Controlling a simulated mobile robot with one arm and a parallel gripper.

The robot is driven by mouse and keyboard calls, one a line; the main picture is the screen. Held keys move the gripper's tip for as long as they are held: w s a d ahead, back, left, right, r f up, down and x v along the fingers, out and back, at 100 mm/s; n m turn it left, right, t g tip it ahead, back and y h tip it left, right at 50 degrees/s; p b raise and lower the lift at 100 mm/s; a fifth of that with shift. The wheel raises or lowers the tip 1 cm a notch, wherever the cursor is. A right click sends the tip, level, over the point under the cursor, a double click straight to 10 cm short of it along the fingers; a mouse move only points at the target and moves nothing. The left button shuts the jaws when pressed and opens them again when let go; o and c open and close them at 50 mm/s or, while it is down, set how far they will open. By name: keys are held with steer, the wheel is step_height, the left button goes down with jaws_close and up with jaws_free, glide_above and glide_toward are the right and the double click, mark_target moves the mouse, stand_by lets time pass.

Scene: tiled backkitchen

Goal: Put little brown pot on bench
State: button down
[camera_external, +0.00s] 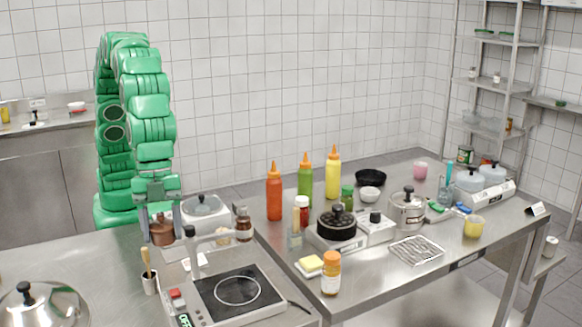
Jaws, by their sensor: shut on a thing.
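The little brown pot (161,231) is a small copper-brown vessel on the left side of the view. My gripper (161,214) points down from the green arm and is shut on the pot, with a finger on each side of it. The steel bench (85,262) spreads below and around the pot in the left foreground. I cannot tell whether the pot's base touches the bench or hangs just above it.
Right of the pot stand a lidded appliance (205,213) and a brown bottle (243,225). A hot plate (240,290), a utensil cup (150,284) and a steel dome lid (42,308) are nearer. The bench's left middle is clear. A second table (370,290) holds bottles and pots.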

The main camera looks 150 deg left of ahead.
steer(key=s+d+f+m, duration=0.1)
steer(key=s+d+f, duration=0.1)
steer(key=s, duration=0.8)
steer(key=s+d+f, duration=0.1)
steer(key=s+d, duration=0.2)
steer(key=s, duration=0.8)
steer(key=s+d+f+m, duration=0.1)
steer(key=s+d+f, duration=0.1)
steer(key=s, duration=0.8)
glide_toward(126, 279)
steer(key=shift+w+f+h, duration=0.1)
steer(key=shift+f+h, duration=0.2)
steer(key=shift+f, duration=0.25)
steer(key=shift+w+f, duration=0.6)
steer(key=shift+f, duration=0.1)
steer(key=shift+s+x, duration=0.15)
steer(key=shift+x, duration=0.65)
steer(key=shift+s+x, duration=0.15)
steer(key=shift+x, duration=0.65)
steer(key=shift+a+f, duration=0.1)
steer(key=shift+f, duration=0.1)
steer(key=shift+c, duration=1.7)
jaws_free()
